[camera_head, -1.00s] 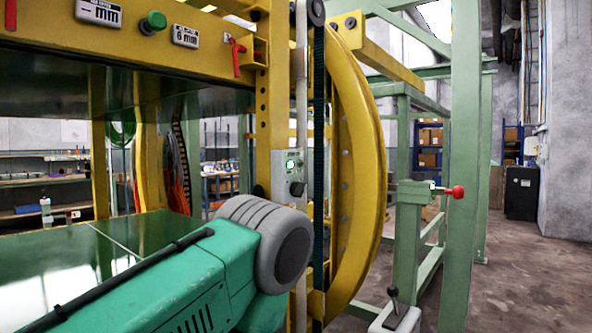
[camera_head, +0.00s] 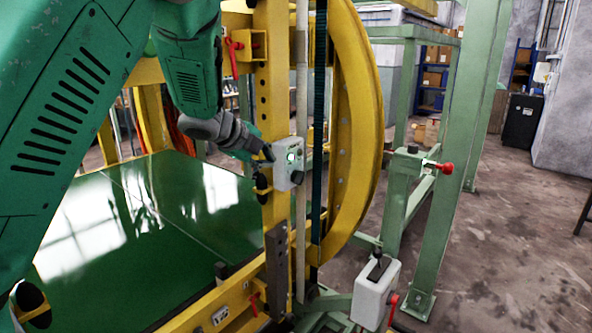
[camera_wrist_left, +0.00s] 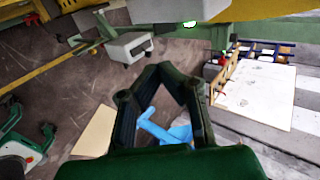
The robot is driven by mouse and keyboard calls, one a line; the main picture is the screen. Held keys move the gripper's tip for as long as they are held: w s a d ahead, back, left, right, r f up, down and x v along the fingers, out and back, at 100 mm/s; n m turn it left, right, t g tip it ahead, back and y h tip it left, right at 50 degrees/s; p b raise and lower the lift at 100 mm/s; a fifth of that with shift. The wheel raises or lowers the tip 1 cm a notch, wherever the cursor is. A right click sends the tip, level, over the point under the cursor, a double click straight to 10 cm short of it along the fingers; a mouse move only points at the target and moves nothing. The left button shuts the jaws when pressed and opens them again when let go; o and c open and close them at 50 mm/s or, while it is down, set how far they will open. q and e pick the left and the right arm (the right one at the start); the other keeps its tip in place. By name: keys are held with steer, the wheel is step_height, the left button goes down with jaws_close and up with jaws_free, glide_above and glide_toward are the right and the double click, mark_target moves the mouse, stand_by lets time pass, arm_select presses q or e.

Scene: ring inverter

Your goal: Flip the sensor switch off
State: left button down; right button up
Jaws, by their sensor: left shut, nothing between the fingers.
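A small grey control box (camera_head: 290,163) with a lit green button and a black knob is mounted on the yellow post. A second box (camera_head: 375,292) with an upright black-tipped lever stands low at the right. A green post carries a fitting with a small green light and a red knob (camera_head: 446,168). I cannot tell for certain which is the sensor switch. My left gripper (camera_head: 262,153) is at the left side of the control box; whether it touches is unclear. In the left wrist view its fingers (camera_wrist_left: 160,70) meet at the tips, empty. My right gripper is not in view.
A curved yellow ring (camera_head: 362,120) stands right of the control box. A glossy green platform (camera_head: 130,240) lies below my left arm. Green frame posts (camera_head: 455,130) stand at the right, with open concrete floor (camera_head: 505,230) beyond.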

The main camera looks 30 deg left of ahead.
mark_target(299, 182)
arm_select(q)
steer(key=shift+d+f, duration=0.1)
steer(key=shift+f, duration=0.05)
steer(key=shift+w+f, duration=0.1)
steer(key=shift+w, duration=0.05)
steer(key=p+x, duration=0.1)
steer(key=x, duration=1.2)
steer(key=shift+w+f+p, duration=0.25)
steer(key=shift+p, duration=0.15)
